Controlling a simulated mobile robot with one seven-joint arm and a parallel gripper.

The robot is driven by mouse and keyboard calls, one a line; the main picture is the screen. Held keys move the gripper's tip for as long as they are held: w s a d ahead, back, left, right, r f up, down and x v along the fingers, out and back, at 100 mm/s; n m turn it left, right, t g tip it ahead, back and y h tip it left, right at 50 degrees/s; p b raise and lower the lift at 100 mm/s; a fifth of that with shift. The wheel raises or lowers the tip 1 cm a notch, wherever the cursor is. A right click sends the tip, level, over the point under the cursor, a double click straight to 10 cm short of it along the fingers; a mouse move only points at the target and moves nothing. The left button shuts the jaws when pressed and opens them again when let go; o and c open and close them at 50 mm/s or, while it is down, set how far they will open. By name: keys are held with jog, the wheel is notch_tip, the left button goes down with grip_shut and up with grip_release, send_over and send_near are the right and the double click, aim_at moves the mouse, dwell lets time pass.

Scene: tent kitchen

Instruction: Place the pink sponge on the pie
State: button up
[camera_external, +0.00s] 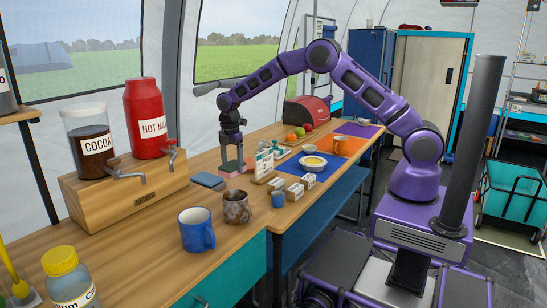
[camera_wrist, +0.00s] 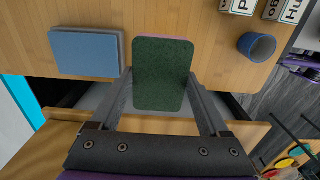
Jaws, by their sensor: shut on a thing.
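The pink sponge (camera_external: 235,170) is between the fingers of my gripper (camera_external: 231,163), at the window side of the counter. In the wrist view the sponge (camera_wrist: 162,75) shows its dark green face, with a thin pink edge at the top. The fingers of my gripper (camera_wrist: 160,95) are shut on its sides. I cannot tell whether it touches the counter. The pie is not in the wrist view.
A blue flat block (camera_external: 207,180) lies left of the sponge. A small sign (camera_external: 263,165), small labelled blocks (camera_external: 295,190) and a blue cup (camera_external: 278,199) stand between the sponge and the counter's front edge. Mugs (camera_external: 197,230) and a drink dispenser stand (camera_external: 135,195) are further left.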

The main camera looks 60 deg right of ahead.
notch_tip(320, 180, up, 9)
send_over(313, 161)
notch_tip(313, 161, down, 10)
jog(key=shift+d+f+b, duration=0.1)
jog(key=shift+f+b, duration=0.05)
jog(key=shift+b, duration=0.2)
jog(key=shift+f+b, duration=0.35)
jog(key=shift+f, duration=1.95)
jog(key=shift+f, duration=0.1)
